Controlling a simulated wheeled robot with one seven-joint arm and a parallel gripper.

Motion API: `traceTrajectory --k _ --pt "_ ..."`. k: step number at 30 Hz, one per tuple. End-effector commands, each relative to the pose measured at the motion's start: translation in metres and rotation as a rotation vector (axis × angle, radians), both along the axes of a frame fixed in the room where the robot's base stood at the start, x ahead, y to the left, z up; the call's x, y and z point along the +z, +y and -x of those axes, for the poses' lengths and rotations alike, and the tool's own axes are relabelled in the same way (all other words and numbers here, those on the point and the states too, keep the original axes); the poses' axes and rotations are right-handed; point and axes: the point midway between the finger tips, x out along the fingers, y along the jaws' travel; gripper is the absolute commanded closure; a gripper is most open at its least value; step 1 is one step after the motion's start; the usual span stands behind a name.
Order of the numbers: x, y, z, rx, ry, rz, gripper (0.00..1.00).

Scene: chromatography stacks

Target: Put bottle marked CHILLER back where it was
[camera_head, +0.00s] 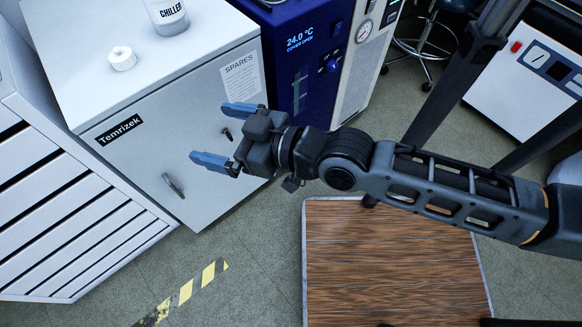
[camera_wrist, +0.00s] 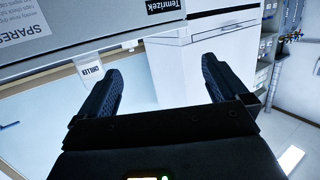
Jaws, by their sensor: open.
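The bottle marked CHILLER (camera_head: 168,16) is white with a dark-lettered label. It stands on top of the pale cabinet (camera_head: 62,28), cut off by the top edge of the head view. Its label (camera_wrist: 91,70) also shows in the wrist view, upside down, left of the fingers. My gripper (camera_head: 226,135) is open and empty, with blue fingertips. In the head view it appears in front of the cabinet door, apart from the bottle. In the wrist view the two dark fingers (camera_wrist: 160,78) are spread with nothing between them.
A small white cap-like object (camera_head: 122,58) sits on the cabinet top, left of the bottle. A blue unit (camera_head: 291,85) reading 24.0 °C and COVER OPEN stands right of the cabinet. A slatted white panel (camera_head: 65,215) is at left. A wooden board (camera_head: 385,270) lies below my arm.

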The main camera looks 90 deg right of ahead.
Motion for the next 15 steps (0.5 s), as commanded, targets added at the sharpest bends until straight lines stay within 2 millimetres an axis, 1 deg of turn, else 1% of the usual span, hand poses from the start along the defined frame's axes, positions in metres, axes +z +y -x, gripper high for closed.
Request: traceTrajectory --k 1,3,6,10,12,15 --pt "-0.001 0.021 0.017 0.051 0.022 -0.003 0.00" --pt "0.003 0.042 0.038 0.112 0.036 -0.002 0.00" --pt "0.010 0.066 0.066 0.198 0.055 -0.002 0.00" --pt "0.022 0.086 0.094 0.290 0.070 -0.002 0.00" --pt "0.026 0.092 0.103 0.324 0.073 -0.002 0.00" --pt "0.030 0.097 0.111 0.351 0.075 -0.002 0.00"
